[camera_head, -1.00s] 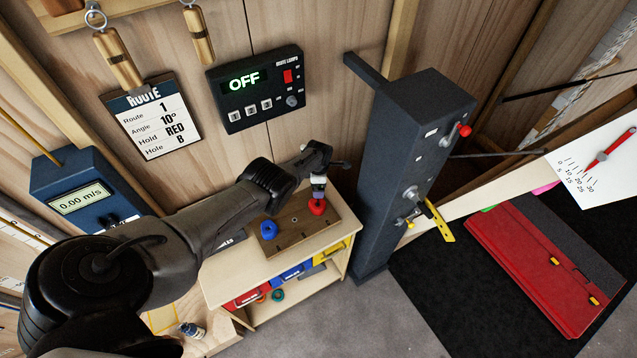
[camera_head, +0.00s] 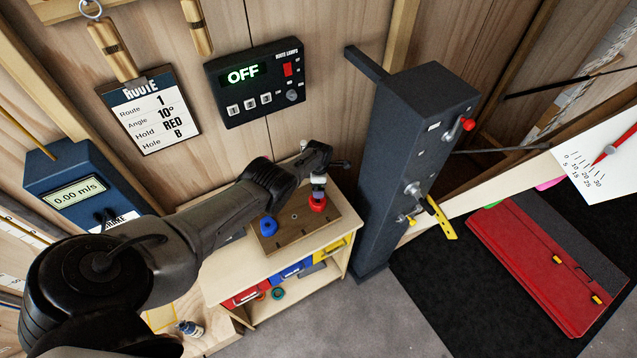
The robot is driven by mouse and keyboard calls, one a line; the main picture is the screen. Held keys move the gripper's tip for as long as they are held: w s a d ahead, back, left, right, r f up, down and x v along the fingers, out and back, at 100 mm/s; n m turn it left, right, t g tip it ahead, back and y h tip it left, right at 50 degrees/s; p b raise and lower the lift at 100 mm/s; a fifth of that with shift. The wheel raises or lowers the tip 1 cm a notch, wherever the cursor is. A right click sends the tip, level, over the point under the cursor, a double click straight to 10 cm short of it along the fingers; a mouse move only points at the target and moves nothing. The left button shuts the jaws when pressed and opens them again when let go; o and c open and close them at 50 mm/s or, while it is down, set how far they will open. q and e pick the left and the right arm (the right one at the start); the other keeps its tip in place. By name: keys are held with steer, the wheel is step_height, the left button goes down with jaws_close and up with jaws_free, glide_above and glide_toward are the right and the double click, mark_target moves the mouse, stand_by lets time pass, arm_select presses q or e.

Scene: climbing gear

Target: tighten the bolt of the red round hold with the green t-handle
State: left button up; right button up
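The red round hold (camera_head: 317,203) sits on the brown wooden board (camera_head: 290,236) on top of the small wooden bench. My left arm reaches in from the left, and its gripper (camera_head: 319,182) points down directly over the red hold, at or just above it. A small pale part shows between the gripper and the hold. A short dark bar sticks out to the right of the gripper; I cannot tell what it is. No green t-handle can be made out, and the bolt is hidden. The finger opening is too small to judge. My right gripper is not in view.
A blue hold (camera_head: 268,224) sits left of the red one on the board. A dark post (camera_head: 405,150) with knobs and a yellow lever (camera_head: 442,219) stands close to the right. The lamp box (camera_head: 258,83) on the wall reads OFF. A route card (camera_head: 150,112) hangs beside it.

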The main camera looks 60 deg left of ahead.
arm_select(q)
steer(key=shift+f+b, duration=0.25)
steer(key=shift+b, duration=0.05)
steer(key=m, duration=0.5)
steer(key=shift+m, duration=0.3)
steer(key=m, duration=0.5)
steer(key=shift+s, duration=0.1)
steer(key=shift+f, duration=0.1)
steer(key=m, duration=0.6)
steer(key=shift+m, duration=0.4)
steer(key=m, duration=0.4)
